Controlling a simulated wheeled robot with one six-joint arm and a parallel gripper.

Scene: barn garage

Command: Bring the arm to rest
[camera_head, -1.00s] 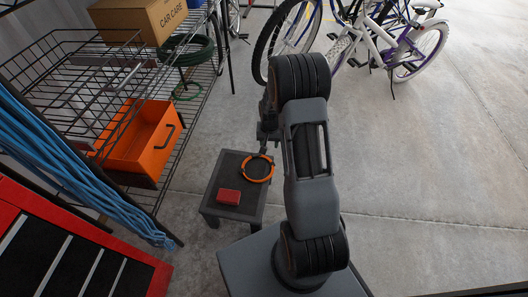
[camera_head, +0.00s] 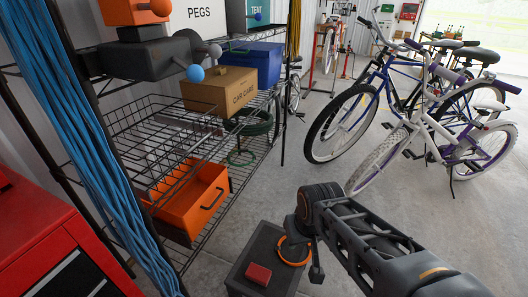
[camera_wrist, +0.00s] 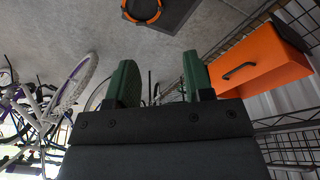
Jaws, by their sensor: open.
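My arm (camera_head: 365,235) reaches in from the lower right in the head view and bends at a dark joint beside a small dark table. My gripper (camera_wrist: 160,80) shows in the wrist view as two green fingers set well apart, with nothing between them. In the head view, the hand is hard to make out near the table.
The small dark table (camera_head: 238,284) bears an orange ring (camera_head: 294,250) and a red block (camera_head: 258,274). An orange bin (camera_head: 195,205) sits low on the wire rack at left. Bicycles (camera_head: 400,120) stand behind. Concrete floor is clear at right.

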